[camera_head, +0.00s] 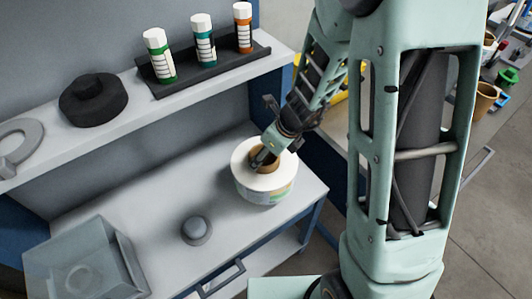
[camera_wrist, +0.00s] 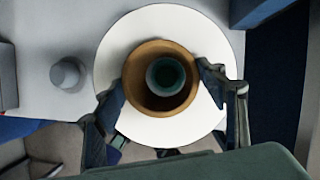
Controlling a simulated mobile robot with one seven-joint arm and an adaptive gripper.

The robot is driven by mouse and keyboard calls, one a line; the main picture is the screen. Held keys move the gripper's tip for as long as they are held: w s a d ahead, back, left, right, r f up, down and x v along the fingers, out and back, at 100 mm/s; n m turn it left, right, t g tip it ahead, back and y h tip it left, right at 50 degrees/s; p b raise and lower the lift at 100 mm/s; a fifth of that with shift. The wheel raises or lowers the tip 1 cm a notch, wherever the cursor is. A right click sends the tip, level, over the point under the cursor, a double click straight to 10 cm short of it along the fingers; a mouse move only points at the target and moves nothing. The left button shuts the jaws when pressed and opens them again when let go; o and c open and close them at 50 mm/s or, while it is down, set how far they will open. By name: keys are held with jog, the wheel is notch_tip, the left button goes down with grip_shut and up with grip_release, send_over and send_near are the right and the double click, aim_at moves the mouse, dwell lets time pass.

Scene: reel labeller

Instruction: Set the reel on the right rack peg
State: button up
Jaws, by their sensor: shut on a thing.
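The reel (camera_head: 284,173) is a thick white roll with a brown core and a coloured band on its side, at the right end of the grey bench. My gripper (camera_head: 264,154) reaches down to its core from above. In the wrist view the white face (camera_wrist: 165,25) fills the middle, with one finger on each side of the brown core, shut on it. A dark round thing with a greenish top (camera_wrist: 166,75) shows inside the core; it may be a peg. A short grey round peg (camera_head: 197,229) stands bare to the left of the reel. The reel's underside is hidden.
A shelf (camera_head: 48,169) above the bench holds a black tray (camera_head: 210,70) with several capped bottles, a black round object (camera_head: 93,98) and a grey ring (camera_head: 18,140). A clear box (camera_head: 82,268) stands at the bench's front left. The bench top is otherwise mostly clear.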

jog(key=shift+w+f+b, duration=0.1)
jog(key=shift+f+b, duration=2.95)
jog(key=shift+f, duration=0.25)
jog(key=o, duration=2)
jog(key=shift+c, duration=0.2)
jog(key=shift+o, duration=0.9)
jog(key=shift+f, duration=0.1)
jog(key=v, duration=1.2)
